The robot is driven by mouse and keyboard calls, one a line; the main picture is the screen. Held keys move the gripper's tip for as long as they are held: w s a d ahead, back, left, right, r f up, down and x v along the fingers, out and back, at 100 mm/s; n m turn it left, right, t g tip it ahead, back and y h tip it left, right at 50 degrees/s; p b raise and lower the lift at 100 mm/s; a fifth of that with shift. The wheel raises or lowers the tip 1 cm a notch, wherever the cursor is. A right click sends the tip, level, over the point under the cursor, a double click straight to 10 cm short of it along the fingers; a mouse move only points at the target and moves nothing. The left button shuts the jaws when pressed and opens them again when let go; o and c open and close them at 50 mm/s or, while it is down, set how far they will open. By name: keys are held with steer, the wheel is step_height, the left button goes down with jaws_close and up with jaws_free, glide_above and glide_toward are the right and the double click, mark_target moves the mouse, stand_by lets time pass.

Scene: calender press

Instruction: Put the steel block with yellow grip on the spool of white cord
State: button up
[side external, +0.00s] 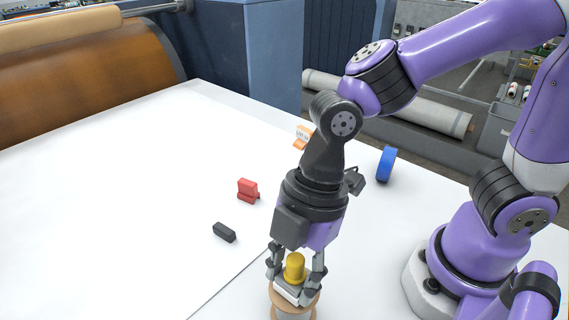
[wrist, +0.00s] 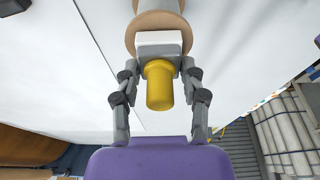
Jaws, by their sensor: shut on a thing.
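The steel block with yellow grip (side external: 294,267) is between the fingers of my gripper (side external: 296,277), with its yellow knob pointing up. In the wrist view my gripper (wrist: 160,75) is shut on the block's pale steel body, and the yellow grip (wrist: 159,88) shows in front of it. The spool of white cord (side external: 293,307) stands directly below the block at the bottom of the side view, partly cut off by the frame edge. Its tan flange also shows in the wrist view (wrist: 134,36). The block is at the spool's top flange; I cannot tell whether it touches.
A black block (side external: 224,232), a red object (side external: 248,190), an orange and white item (side external: 303,137) and a blue ring (side external: 386,164) are spread over the white table (side external: 130,200). A large roller (side external: 80,75) is at the back left. The table's left part is clear.

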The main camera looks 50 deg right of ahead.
steer(key=shift+f, duration=0.15)
steer(key=o, duration=1.2)
steer(key=v, duration=1.2)
steer(key=w+d+f+m+t+h, duration=0.1)
steer(key=d+m+t, duration=0.1)
steer(key=d+m, duration=0.3)
steer(key=w+d+f+m+t+h, duration=0.1)
steer(key=d+m, duration=0.4)
steer(key=m, duration=0.2)
steer(key=w+d+f+m+t+h, duration=0.1)
steer(key=d+m+t, duration=0.1)
steer(key=d+m, duration=0.3)
steer(key=shift+w+d+m+t, duration=0.15)
steer(key=shift+d+m+t, duration=0.2)
steer(key=shift+m, duration=0.25)
